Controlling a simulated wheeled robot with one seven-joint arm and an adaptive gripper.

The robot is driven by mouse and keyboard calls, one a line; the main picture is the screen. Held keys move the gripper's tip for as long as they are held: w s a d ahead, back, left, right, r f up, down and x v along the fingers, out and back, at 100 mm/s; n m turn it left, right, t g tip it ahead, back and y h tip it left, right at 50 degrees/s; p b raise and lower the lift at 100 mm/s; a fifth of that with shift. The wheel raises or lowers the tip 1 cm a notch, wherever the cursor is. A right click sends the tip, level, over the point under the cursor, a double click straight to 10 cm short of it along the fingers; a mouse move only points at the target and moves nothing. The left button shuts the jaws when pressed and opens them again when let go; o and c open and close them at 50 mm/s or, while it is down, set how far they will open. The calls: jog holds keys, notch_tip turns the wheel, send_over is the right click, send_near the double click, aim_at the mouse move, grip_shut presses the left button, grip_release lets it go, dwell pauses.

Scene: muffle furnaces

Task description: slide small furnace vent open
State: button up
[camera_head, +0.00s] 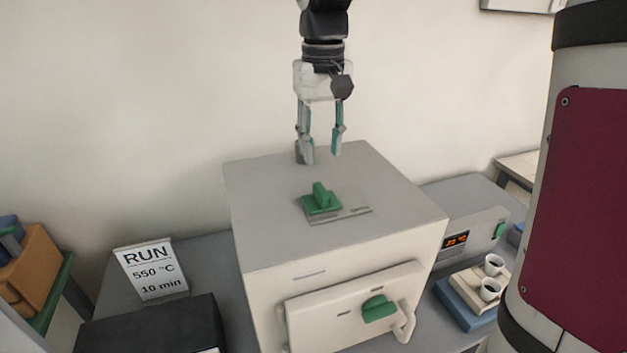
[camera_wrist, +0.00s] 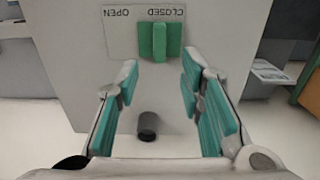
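The small furnace (camera_head: 300,225) is a pale box with a grey top, standing on a grey bench. Its green vent slider (camera_head: 321,200) sits on a plate on the top. In the wrist view the green slider (camera_wrist: 160,40) covers the plate near the word CLOSED, and the OPEN end of the label plate (camera_wrist: 122,17) is bare. My gripper (camera_head: 321,155) is open and empty, above the rear of the furnace top, behind the slider and apart from it. A short dark cylinder (camera_wrist: 148,125) on the top shows between my fingers, nearer the wrist camera than the slider.
A furnace door (camera_head: 345,310) with a green knob is on the front. A RUN 550 °C 10 min sign (camera_head: 152,270) and a dark box (camera_head: 150,325) stand left. A controller with a red display (camera_head: 470,238) and a tray with white cups (camera_head: 470,300) are right.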

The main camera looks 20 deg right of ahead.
aim_at(321, 189)
notch_tip(321, 189, down, 9)
jog(key=shift+s+f+p, duration=0.1)
jog(key=shift+f+p, duration=0.05)
jog(key=shift+p, duration=0.2)
grip_shut()
